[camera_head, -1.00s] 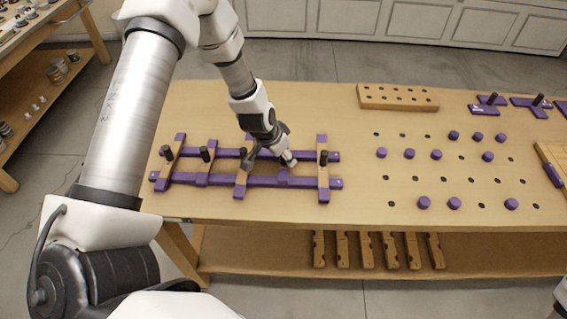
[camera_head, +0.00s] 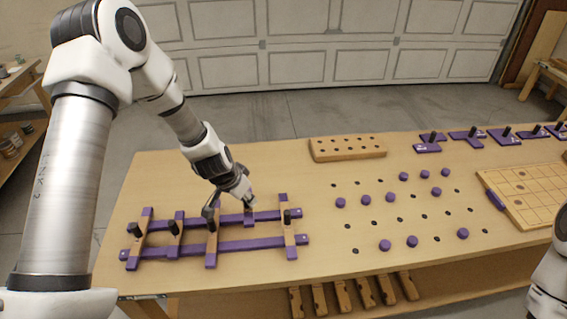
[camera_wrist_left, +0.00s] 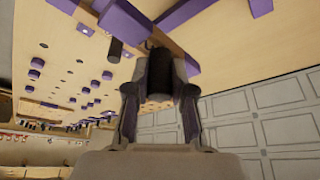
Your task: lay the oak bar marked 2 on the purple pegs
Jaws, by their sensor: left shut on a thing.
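My left gripper (camera_head: 243,198) is over the purple rail rack, between two other bars. In the left wrist view its fingers (camera_wrist_left: 160,90) are closed about a dark knob (camera_wrist_left: 160,68). The knob appears to belong to an oak bar with a purple end (camera_head: 249,217), which seems raised above the rails and is mostly hidden by the gripper. I cannot read its number. Several similar bars, such as the one at the rack's right end (camera_head: 287,232), lie across the two rails. The round purple pegs (camera_head: 385,245) stand in the bench to the right. My right gripper is out of view.
A drilled oak block (camera_head: 347,148) stands behind the pegs. Purple pieces with dark knobs (camera_head: 470,138) line the back right. A gridded oak board (camera_head: 528,190) lies at the right. Notched bars (camera_head: 343,296) sit on the shelf below.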

